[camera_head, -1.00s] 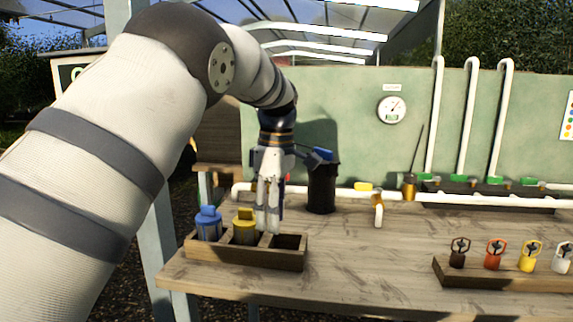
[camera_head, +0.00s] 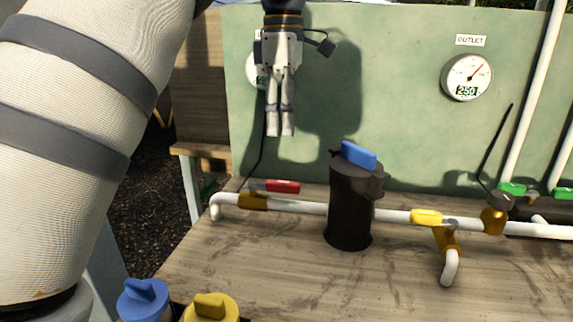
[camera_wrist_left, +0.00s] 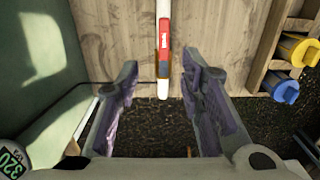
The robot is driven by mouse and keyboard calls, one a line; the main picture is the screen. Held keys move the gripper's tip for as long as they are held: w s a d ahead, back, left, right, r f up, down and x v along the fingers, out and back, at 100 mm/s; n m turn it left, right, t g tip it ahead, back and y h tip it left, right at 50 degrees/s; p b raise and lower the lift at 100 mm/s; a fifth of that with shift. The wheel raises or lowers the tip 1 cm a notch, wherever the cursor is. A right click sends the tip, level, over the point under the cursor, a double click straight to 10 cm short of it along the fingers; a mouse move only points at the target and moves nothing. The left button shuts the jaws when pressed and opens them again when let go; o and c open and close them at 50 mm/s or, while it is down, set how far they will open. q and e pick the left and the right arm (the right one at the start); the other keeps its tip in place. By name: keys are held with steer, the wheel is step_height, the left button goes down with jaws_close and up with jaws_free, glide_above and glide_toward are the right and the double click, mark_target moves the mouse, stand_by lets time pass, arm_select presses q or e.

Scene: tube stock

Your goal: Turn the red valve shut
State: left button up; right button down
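The red valve handle (camera_head: 283,187) sits on the white pipe (camera_head: 300,207) at the left rear of the bench, above a brass valve body (camera_head: 253,201). The handle lies along the pipe. In the left wrist view the red handle (camera_wrist_left: 164,43) shows beyond and between the fingertips. My left gripper (camera_head: 280,133) points down above the handle, apart from it. In the left wrist view the left gripper (camera_wrist_left: 157,78) has its fingers spread with nothing between them. My right gripper is not in view.
A black canister with a blue top (camera_head: 351,200) stands just right of the red handle. A blue-capped item (camera_head: 144,299) and a yellow-capped one (camera_head: 210,307) are at the front. The green back panel (camera_head: 400,130) rises behind.

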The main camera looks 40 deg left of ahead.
mark_target(284, 182)
arm_select(q)
steer(key=f, duration=0.7)
steer(key=f+p, duration=0.1)
steer(key=f, duration=0.3)
steer(key=shift+s+d+f, duration=0.2)
steer(key=shift+s+f, duration=0.1)
steer(key=shift+f, duration=0.05)
steer(key=shift+c, duration=0.6)
jaws_close()
